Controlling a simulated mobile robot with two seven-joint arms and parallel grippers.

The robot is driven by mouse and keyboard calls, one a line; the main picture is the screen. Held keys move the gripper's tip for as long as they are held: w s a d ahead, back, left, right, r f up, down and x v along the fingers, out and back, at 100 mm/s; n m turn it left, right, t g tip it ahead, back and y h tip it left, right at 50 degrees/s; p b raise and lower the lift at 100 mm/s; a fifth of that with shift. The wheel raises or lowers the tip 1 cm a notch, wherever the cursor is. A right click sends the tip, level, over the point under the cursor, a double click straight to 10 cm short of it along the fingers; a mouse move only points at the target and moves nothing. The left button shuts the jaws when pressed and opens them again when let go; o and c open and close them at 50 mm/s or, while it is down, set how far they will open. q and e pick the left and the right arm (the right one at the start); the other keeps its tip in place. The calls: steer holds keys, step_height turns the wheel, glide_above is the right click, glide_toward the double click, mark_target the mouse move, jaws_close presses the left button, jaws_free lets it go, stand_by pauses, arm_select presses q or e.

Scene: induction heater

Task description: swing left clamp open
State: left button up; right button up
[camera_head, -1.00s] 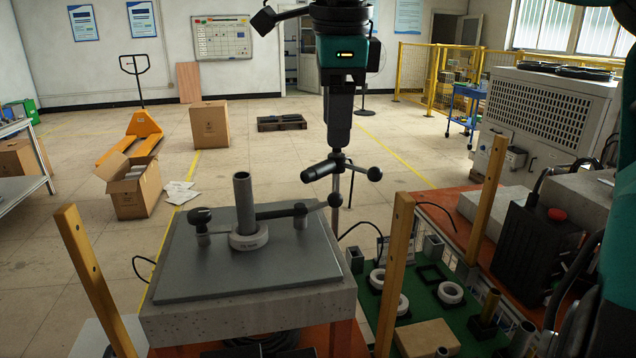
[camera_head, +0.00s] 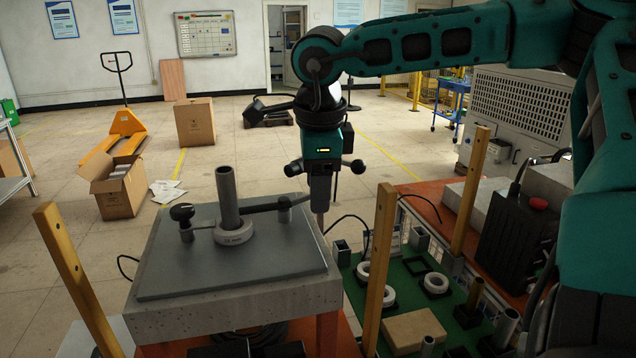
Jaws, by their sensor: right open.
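A grey plate on a concrete-topped stand (camera_head: 230,270) holds a grey upright tube (camera_head: 228,195) inside a pale ring (camera_head: 234,233). The left clamp has a black round knob (camera_head: 181,212) and a short post; its arm reaches toward the ring's left side. The right clamp (camera_head: 284,208) has a post and a dark arm that runs from the tube to the right; its outer end lies close to my gripper in the picture. My right gripper (camera_head: 320,213) hangs pointing down past the plate's right side, apart from the left clamp. My left gripper is out of view.
A handle with black balls (camera_head: 357,166) shows partly behind my right gripper. Wooden posts (camera_head: 70,280) stand around the stand. A green board (camera_head: 405,295) with rings and a block lies to the right.

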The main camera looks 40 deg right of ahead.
steer(key=c, duration=0.3)
jaws_close()
